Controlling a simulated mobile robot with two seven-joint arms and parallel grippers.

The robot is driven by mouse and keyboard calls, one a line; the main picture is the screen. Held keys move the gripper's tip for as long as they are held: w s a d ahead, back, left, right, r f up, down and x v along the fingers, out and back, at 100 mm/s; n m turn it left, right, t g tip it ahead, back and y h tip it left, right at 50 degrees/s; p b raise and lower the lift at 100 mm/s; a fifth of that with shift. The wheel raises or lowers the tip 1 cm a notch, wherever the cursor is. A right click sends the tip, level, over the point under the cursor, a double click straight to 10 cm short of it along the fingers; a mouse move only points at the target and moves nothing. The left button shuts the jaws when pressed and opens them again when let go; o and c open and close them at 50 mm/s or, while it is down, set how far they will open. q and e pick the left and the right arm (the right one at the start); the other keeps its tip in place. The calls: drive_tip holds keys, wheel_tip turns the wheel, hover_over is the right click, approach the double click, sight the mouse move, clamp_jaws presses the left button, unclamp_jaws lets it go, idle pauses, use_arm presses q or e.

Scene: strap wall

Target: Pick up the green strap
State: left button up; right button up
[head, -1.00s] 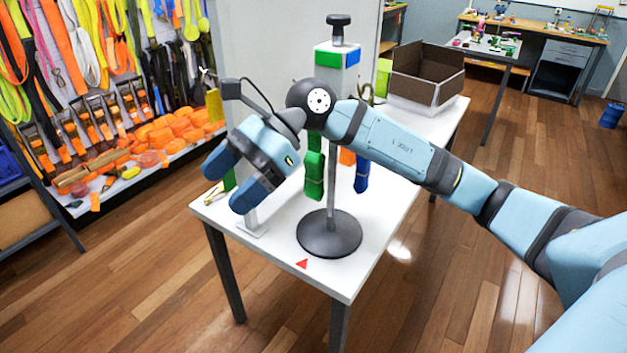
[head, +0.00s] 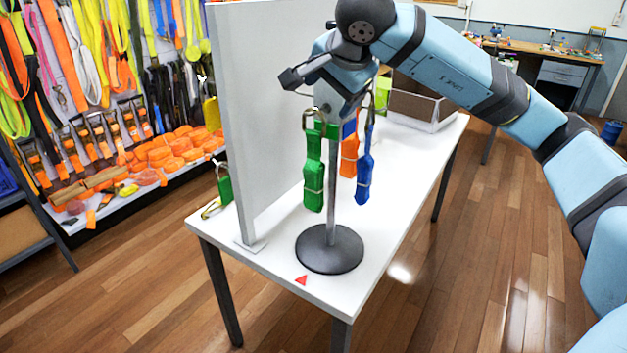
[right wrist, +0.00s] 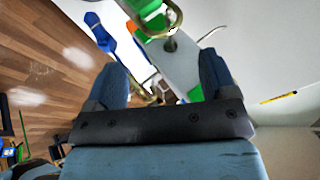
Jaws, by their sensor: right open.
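The green strap (head: 313,175) hangs bundled from a metal ring on the stand (head: 331,250), on the side nearest me. My right gripper (head: 343,98) is at the stand's top, above and slightly right of the green strap, and hides the stand's upper end. In the right wrist view the right gripper (right wrist: 162,75) has its fingers spread with no strap held between them. Green material (right wrist: 145,8) and a metal ring lie beyond the fingers at the top there. My left gripper is not in view.
Blue (head: 365,170) and orange (head: 349,157) straps hang close by on the stand. A white upright panel (head: 262,120) stands left of it on the white table (head: 375,240). Another green strap (head: 223,187) is at the table's left edge. An open box (head: 428,112) sits behind.

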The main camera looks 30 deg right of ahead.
sight(319, 114)
drive_tip(key=x, duration=0.7)
drive_tip(key=shift+w+a+f+p, duration=0.1)
drive_tip(key=shift+a+f+p, duration=0.15)
drive_tip(key=shift+f+p, duration=0.05)
drive_tip(key=shift+c, duration=0.2)
drive_tip(key=c, duration=0.9)
drive_tip(key=shift+r, duration=0.1)
drive_tip(key=shift+c, duration=0.2)
